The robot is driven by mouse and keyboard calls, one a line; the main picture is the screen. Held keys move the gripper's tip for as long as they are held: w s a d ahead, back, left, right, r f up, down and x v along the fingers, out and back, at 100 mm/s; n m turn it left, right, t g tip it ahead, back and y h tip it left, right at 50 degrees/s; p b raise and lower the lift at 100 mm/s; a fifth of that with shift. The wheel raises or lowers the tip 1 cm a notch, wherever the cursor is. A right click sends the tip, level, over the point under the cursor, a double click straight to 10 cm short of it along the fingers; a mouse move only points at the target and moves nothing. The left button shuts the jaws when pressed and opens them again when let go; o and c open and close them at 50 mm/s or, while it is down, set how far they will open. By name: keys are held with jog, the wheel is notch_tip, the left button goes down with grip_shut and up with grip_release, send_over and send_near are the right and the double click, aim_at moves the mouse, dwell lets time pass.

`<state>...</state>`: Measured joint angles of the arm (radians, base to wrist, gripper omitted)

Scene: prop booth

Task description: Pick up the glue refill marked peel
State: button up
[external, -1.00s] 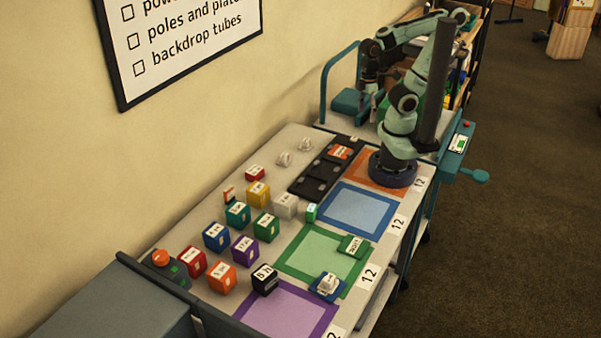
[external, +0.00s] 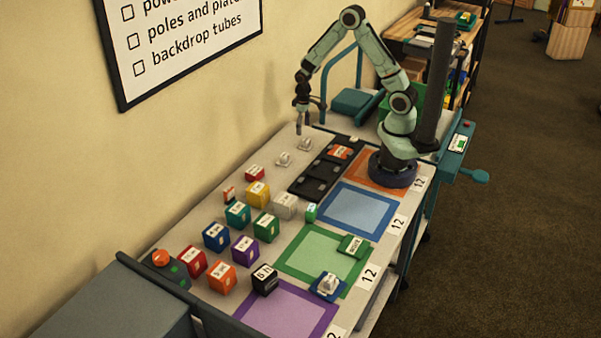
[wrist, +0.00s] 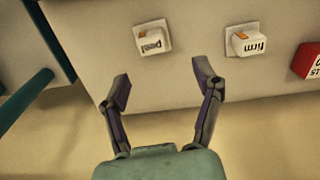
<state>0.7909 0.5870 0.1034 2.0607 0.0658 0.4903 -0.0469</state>
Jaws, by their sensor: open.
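The refill marked peel (wrist: 151,40) is a small white block with an orange patch, standing on a pale square plate near the top of the wrist view. In the external view it is the farther of two small white pieces (external: 305,145), near the wall. A similar refill marked firm (wrist: 246,43) stands to its right in the wrist view and shows nearer in the external view (external: 284,159). My gripper (wrist: 163,84) is open and empty, its fingertips below the peel refill in the picture. In the external view my gripper (external: 299,130) hangs just above and behind it.
A red block (wrist: 308,61) stands right of the firm refill. Several coloured labelled blocks stand farther along the table. A black tray (external: 314,180) lies beside the refills. A white piece on a blue base (external: 328,284) sits at the front. The wall runs close behind.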

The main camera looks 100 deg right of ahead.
aim_at(304, 141)
jog(key=shift+s+d+f, duration=0.25)
jog(key=shift+s+f, duration=0.1)
notch_tip(304, 141, down, 6)
jog(key=shift+f, duration=0.1)
jog(key=shift+c, duration=0.3)
jog(key=c, duration=1.1)
